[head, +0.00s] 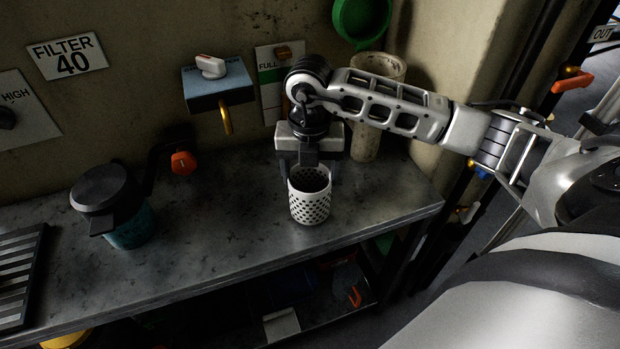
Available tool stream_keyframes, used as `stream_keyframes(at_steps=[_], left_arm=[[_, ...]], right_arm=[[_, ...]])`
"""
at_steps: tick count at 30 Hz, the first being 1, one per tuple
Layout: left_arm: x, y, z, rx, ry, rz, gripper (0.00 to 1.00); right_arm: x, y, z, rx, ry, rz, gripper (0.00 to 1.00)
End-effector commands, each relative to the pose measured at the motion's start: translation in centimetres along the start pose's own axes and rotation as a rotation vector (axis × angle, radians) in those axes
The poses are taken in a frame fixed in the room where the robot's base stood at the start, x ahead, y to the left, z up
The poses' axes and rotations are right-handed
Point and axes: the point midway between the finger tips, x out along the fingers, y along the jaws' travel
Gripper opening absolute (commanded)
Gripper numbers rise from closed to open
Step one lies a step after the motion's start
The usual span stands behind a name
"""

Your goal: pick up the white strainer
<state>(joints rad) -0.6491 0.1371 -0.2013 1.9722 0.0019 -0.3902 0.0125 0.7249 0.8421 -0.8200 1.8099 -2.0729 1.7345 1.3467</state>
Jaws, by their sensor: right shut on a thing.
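The white strainer (310,206) is a small perforated cylinder, open at the top, near the front edge of the counter at the middle right. It looks upright. My right gripper (309,168) comes down from above and behind it and is shut on its rim. I cannot tell whether the strainer's base touches the counter. The far part of the strainer's rim is partly hidden by the gripper. My left gripper is not in view.
A teal pot with a black lid (99,188) stands on the counter (215,225) at the left. A black slatted grate (18,275) lies at the far left. A pale cylinder (366,140) stands behind my right arm. The counter between pot and strainer is clear.

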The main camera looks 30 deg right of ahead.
Motion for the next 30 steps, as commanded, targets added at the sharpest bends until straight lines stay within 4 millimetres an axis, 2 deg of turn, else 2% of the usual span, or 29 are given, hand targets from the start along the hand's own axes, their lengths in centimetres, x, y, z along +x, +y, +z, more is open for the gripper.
stream_keyframes(at_steps=[5, 12, 15, 21, 25, 30], left_arm=[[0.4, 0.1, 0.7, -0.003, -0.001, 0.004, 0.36], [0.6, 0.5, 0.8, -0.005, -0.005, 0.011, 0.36], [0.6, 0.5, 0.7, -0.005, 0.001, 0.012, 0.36], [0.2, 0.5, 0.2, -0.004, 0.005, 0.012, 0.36], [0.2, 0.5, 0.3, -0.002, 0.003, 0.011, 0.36], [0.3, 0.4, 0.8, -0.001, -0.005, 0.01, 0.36]], right_arm=[[-2.6, 0.1, -0.2, -0.004, -0.004, 0.004, 0.36], [-8.3, 0.1, -5.1, -0.007, -0.007, 0.006, 0.36], [-9.4, 0.1, -7.8, -0.009, -0.005, 0.003, 0.36], [-11.3, 0.1, -11.7, -0.007, -0.004, 0.002, 0.36], [-11.9, 0.2, -13.2, -0.004, -0.001, 0.002, 0.36], [-12.2, 0.1, -14.0, 0.0, 0.0, 0.0, 0.36]])
